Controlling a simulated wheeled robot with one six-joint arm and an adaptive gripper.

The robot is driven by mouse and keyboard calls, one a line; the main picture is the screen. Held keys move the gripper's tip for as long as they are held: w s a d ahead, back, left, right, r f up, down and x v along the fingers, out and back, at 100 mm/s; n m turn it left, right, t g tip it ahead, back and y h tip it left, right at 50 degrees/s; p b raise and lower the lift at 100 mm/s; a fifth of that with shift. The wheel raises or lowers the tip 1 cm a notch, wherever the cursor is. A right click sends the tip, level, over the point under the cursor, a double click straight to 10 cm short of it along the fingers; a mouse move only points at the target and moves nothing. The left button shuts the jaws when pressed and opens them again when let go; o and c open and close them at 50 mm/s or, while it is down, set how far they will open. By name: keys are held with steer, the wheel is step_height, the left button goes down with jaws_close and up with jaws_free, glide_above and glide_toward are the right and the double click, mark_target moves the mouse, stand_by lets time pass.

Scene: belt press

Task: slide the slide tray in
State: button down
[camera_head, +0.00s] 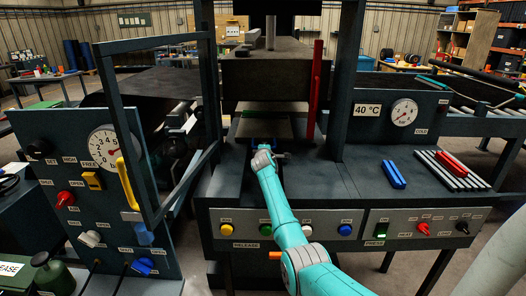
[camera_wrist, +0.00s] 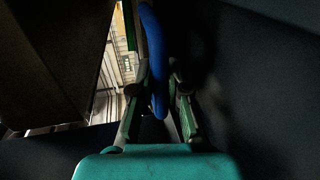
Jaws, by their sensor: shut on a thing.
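The slide tray (camera_head: 264,128) is a flat plate in the opening of the press, beneath the heavy upper block (camera_head: 272,93). A blue handle (camera_wrist: 154,50) passes between the fingers of my gripper (camera_wrist: 158,92) in the wrist view. In the head view, a small part of the blue handle (camera_head: 254,141) shows at the tray's front edge, just beyond my gripper (camera_head: 264,149). My gripper is shut on this handle. My gripper and arm hide part of the handle and the bench in front of the tray.
A red upright bar (camera_head: 315,90) stands right of the opening. Dark posts flank the press. Blue bars (camera_head: 392,175) and a rack with a red bar (camera_head: 452,163) lie on the bench at right.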

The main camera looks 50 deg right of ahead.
steer(key=c, duration=1.1)
jaws_free()
steer(key=shift+c, duration=0.2)
steer(key=shift+a, duration=0.1)
steer(key=shift+v, duration=5.95)
steer(key=shift+f, duration=0.1)
